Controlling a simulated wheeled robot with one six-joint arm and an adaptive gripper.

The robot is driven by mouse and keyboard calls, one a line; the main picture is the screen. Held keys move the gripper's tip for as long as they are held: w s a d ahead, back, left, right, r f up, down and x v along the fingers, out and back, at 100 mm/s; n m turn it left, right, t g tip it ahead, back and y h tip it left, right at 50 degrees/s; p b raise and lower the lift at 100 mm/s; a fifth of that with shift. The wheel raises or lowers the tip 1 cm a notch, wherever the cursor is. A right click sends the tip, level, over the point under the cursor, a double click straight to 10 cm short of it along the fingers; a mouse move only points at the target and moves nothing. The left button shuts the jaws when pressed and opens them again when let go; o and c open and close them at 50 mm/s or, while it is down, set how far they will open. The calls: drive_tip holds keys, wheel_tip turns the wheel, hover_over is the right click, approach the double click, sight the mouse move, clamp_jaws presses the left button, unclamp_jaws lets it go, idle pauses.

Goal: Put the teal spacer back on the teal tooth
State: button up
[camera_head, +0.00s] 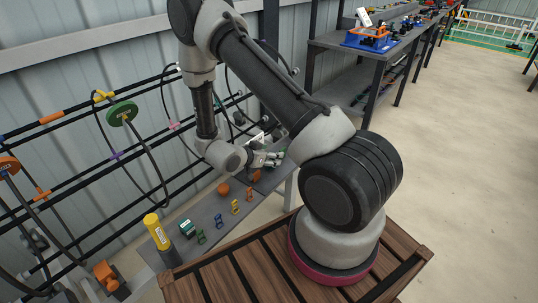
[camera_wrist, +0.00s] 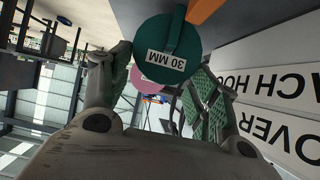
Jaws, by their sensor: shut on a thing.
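A teal disc labelled "30 MM" (camera_wrist: 160,35), which I take for the teal spacer, fills the top middle of the wrist view. It sits between the fingers of my gripper (camera_wrist: 160,82), which is shut on it. A pink disc (camera_wrist: 146,86) shows partly behind it. In the head view my gripper (camera_head: 268,158) is low over the far end of the grey bench, and the spacer cannot be made out there. I cannot tell which part is the teal tooth.
A rack of dark bars with coloured clips and a green disc (camera_head: 122,113) is at left. White lettered signs (camera_wrist: 270,90) are close at right.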

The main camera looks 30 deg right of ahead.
drive_tip(key=shift+f, duration=0.1)
drive_tip(key=o, duration=1.2)
